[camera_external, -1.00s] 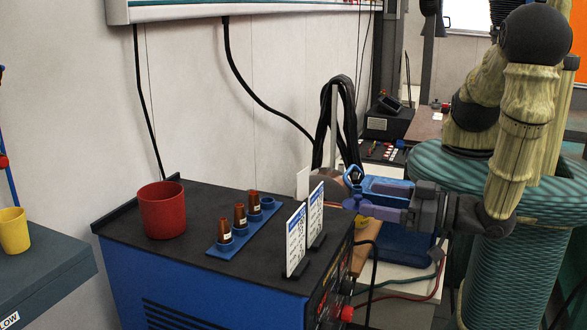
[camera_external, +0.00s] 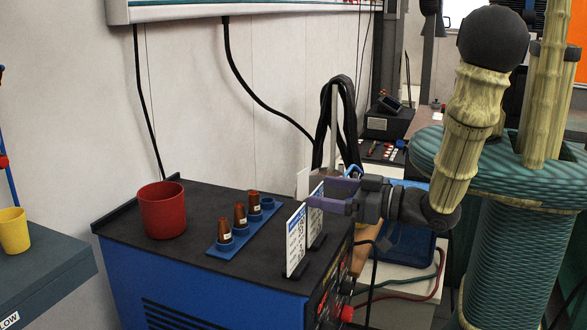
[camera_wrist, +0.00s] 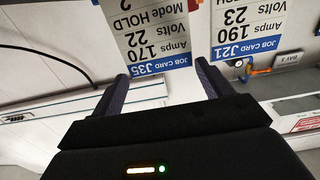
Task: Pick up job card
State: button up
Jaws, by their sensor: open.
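Two white job cards with blue bands stand upright in dark holders on the blue cabinet: a front card (camera_external: 296,241) and a rear card (camera_external: 316,226). My gripper (camera_external: 327,195) is open at the rear card, its fingers partly hiding that card. In the wrist view the picture is upside down; job card J35 (camera_wrist: 150,42) shows between and beyond the fingertips of my gripper (camera_wrist: 162,78). Job card J21 (camera_wrist: 238,30) shows to the right, outside the fingers. I cannot tell whether a finger touches a card. The task does not say which card.
The cabinet top (camera_external: 190,200) also carries a red cup (camera_external: 162,210) and a blue rack (camera_external: 218,249) with several brown pieces. Another pale panel (camera_external: 303,183) stands behind the rear card. Black cables (camera_external: 340,100) hang beyond. A grey surface with a yellow cup (camera_external: 14,231) is at left.

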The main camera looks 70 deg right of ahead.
aim_at(317, 192)
jog(key=w+p, duration=0.2)
jog(key=w, duration=0.2)
jog(key=shift+w+f+p, duration=0.1)
jog(key=shift+w+p, duration=0.15)
jog(key=shift+p, duration=0.05)
jog(key=shift+w+f, duration=0.15)
jog(key=shift+w, duration=0.05)
jog(key=c, duration=1)
jog(key=shift+o, duration=0.2)
notch_tip(317, 192, up, 10)
jog(key=b, duration=0.2)
jog(key=shift+b, duration=0.35)
